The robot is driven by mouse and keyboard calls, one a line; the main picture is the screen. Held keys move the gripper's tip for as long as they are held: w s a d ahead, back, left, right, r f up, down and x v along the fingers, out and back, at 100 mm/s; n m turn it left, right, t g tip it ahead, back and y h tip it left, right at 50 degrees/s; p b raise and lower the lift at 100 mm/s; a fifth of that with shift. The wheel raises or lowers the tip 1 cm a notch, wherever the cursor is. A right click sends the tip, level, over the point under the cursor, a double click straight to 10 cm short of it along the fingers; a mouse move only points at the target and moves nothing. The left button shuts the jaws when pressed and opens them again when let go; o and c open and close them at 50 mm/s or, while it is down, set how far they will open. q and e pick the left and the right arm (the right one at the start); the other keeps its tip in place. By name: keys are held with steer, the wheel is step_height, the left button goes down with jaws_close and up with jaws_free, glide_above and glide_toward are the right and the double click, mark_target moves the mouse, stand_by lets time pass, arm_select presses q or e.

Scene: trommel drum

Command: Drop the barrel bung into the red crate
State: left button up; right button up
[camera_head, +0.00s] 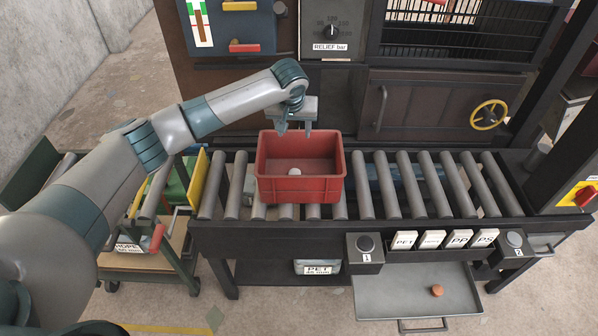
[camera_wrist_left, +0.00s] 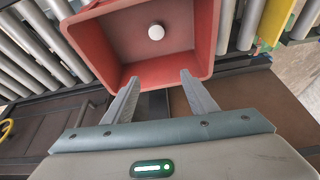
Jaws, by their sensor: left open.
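A small white round piece, which looks like the barrel bung (camera_head: 294,171), lies on the crate floor. It also shows in the left wrist view (camera_wrist_left: 156,32), apart from the fingers. My left gripper (camera_head: 295,129) is open and empty at the crate's back rim. In the left wrist view its two fingertips (camera_wrist_left: 160,77) overlap the crate's edge. My right gripper is not in view.
Bare rollers (camera_head: 430,185) run on both sides of the crate. A grey tray (camera_head: 385,300) with a small orange-brown round piece (camera_head: 437,290) sits below the front edge. A machine with a yellow handwheel (camera_head: 489,114) stands behind. A green trolley (camera_head: 170,265) is at left.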

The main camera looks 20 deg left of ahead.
arm_select(q)
steer(key=b+v, duration=0.3)
steer(key=v, duration=1.3)
steer(key=shift+b, duration=0.4)
